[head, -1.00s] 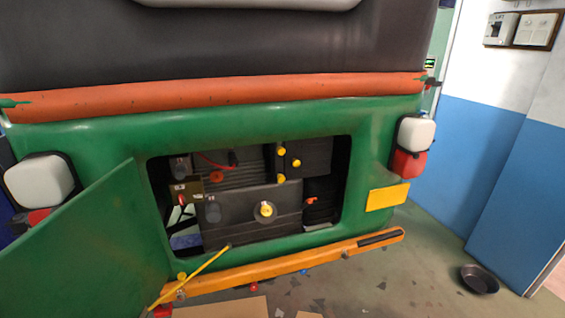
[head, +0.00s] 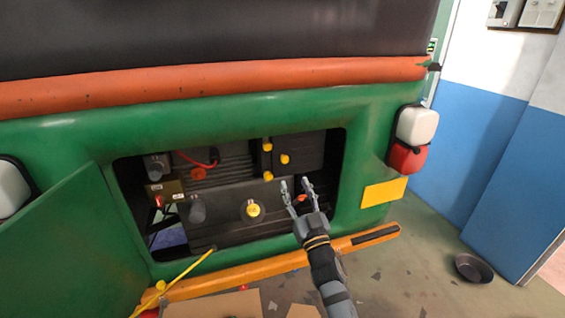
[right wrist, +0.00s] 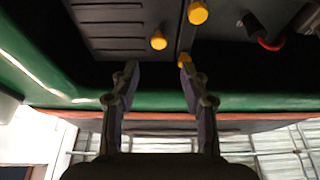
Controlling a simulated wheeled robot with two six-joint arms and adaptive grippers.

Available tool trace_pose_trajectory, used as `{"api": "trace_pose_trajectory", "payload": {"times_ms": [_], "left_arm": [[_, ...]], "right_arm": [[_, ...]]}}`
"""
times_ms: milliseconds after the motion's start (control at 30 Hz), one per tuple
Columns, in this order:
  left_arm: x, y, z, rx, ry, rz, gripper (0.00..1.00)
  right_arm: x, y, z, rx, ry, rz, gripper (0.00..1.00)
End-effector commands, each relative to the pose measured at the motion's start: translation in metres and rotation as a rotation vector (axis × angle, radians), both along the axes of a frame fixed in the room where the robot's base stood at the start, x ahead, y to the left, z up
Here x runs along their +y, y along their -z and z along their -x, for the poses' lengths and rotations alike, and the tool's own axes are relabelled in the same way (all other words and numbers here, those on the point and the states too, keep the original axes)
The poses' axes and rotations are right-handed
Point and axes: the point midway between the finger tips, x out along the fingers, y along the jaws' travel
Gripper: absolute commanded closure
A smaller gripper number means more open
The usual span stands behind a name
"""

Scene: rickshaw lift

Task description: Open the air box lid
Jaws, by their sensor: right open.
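The engine bay of a green vehicle is open, with dark boxes inside. An upper right dark box (head: 308,150) has yellow knobs (head: 285,159) at its left side; similar yellow knobs (right wrist: 158,41) show in the right wrist view. A lower dark panel (head: 228,222) carries one yellow-capped knob (head: 253,209). I cannot tell for certain which part is the air box lid. My right gripper (head: 296,185) is open and empty in front of the bay, below the upper right box. Its fingers (right wrist: 160,70) also show apart in the right wrist view. My left gripper is out of view.
The green hatch door (head: 75,245) hangs open at the left, with a yellow rod (head: 182,272) beside it. An orange bumper (head: 240,281) runs below the bay. A dark bowl (head: 474,268) sits on the floor at right. Green bodywork edges frame the opening.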

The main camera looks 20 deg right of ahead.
Motion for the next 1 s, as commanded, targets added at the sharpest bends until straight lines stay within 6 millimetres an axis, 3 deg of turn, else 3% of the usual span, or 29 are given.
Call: {"api": "trace_pose_trajectory", "payload": {"times_ms": [200,400,800,1000], "left_arm": [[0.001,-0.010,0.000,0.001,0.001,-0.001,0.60],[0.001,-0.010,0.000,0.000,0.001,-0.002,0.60],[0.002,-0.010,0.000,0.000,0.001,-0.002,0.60],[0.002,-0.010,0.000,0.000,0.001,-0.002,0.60]], "right_arm": [[0.001,-0.021,-0.044,-0.001,0.000,0.000,0.55],[0.002,-0.031,-0.075,0.001,0.000,-0.001,0.55],[0.003,-0.035,-0.085,0.003,0.001,-0.001,0.55],[0.003,-0.035,-0.084,0.003,0.001,0.000,0.82]]}}
